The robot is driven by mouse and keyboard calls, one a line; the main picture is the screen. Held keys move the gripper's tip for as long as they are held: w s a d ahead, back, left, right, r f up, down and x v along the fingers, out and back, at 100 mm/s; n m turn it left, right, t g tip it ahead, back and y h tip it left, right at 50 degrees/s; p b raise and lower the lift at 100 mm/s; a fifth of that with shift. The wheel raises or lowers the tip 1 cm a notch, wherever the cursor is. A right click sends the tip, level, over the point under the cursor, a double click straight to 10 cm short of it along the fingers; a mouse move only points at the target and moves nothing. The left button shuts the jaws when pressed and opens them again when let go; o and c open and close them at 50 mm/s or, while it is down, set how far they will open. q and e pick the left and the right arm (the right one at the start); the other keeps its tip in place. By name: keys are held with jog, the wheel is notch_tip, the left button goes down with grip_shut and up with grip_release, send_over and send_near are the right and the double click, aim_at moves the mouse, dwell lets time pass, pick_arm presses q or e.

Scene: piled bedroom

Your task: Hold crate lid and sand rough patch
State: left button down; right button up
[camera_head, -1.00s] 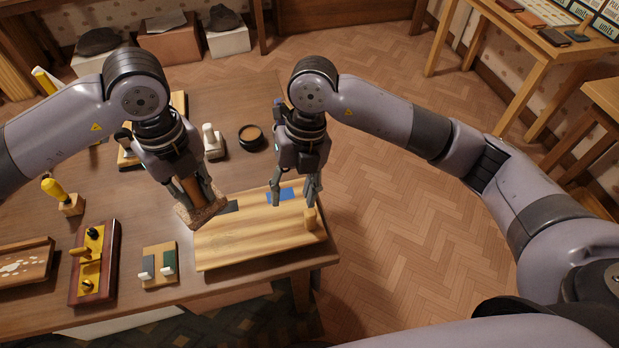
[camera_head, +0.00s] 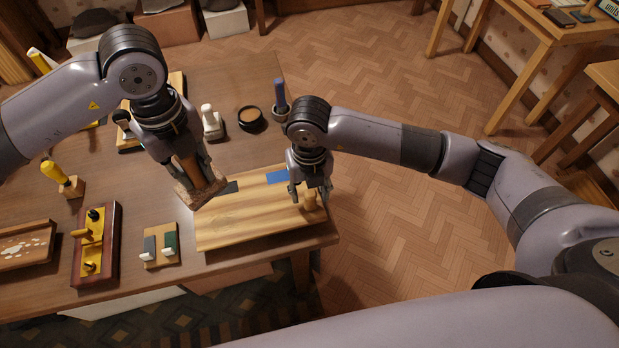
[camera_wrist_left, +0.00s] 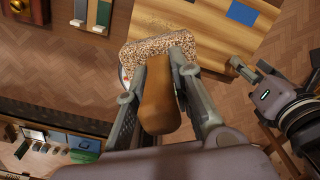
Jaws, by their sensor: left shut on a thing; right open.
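The crate lid (camera_head: 250,222) is a striped wooden board lying on the table's near right corner. It has a wooden knob (camera_head: 310,203) near its right end, a blue patch (camera_head: 277,177) and a dark grey patch (camera_head: 230,187) along its far edge. My left gripper (camera_head: 193,168) is shut on the wooden handle of a sanding block (camera_head: 203,193). The block's speckled base (camera_wrist_left: 160,44) is at the lid's far left corner; I cannot tell whether it touches. My right gripper (camera_head: 309,192) is open, pointing down at the knob, its fingers beside it.
A white-handled brush (camera_head: 210,122), a round dark tin (camera_head: 250,118) and a cup with a blue-handled tool (camera_head: 280,100) stand behind the lid. A small board with two switches (camera_head: 160,246) and a red-framed yellow panel (camera_head: 95,245) lie left.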

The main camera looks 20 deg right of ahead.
jog(key=shift+f, duration=0.4)
grip_shut()
dwell(0.4)
jog(key=c, duration=0.9)
grip_release()
grip_shut()
